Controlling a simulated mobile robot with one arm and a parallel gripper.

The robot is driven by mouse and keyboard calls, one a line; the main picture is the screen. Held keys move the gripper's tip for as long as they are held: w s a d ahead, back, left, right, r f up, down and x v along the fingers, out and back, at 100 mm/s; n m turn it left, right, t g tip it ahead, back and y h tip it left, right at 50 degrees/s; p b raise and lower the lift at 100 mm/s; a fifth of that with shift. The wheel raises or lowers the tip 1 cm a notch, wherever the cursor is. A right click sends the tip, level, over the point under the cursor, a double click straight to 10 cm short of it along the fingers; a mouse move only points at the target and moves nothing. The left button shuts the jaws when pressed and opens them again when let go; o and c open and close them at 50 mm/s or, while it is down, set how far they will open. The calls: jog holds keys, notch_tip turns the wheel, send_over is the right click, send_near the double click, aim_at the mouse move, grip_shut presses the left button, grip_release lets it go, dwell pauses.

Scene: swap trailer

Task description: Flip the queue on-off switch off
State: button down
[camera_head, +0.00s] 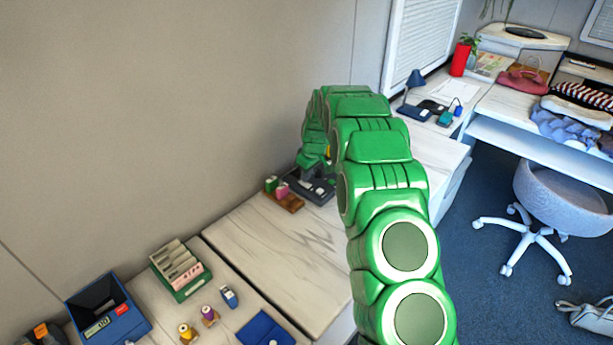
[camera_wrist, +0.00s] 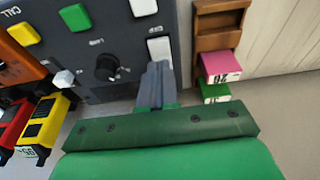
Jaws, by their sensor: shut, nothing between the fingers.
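A dark grey control panel (camera_wrist: 95,50) fills the upper left of the wrist view; in the head view the dark panel (camera_head: 322,192) lies on the counter by the wall, partly hidden by my green arm. The panel carries a white rocker switch (camera_wrist: 159,47), a black knob (camera_wrist: 108,67), and yellow, green and white buttons. I cannot read which label marks the queue switch. My gripper (camera_wrist: 158,68) is shut and empty, its fingertips right at the lower end of the white rocker, hiding part of it. I cannot tell whether they touch.
A brown wooden rack (camera_wrist: 218,25) with pink and green tags stands close right of the panel. Red, yellow and orange pieces sit at its left.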

notch_tip(320, 180, up, 4)
jog(key=shift+w+r, duration=0.1)
jog(key=shift+r, duration=0.05)
jog(key=s+d+v, duration=0.1)
jog(key=v, duration=0.8)
jog(key=shift+s, duration=0.25)
jog(key=shift+d, duration=0.15)
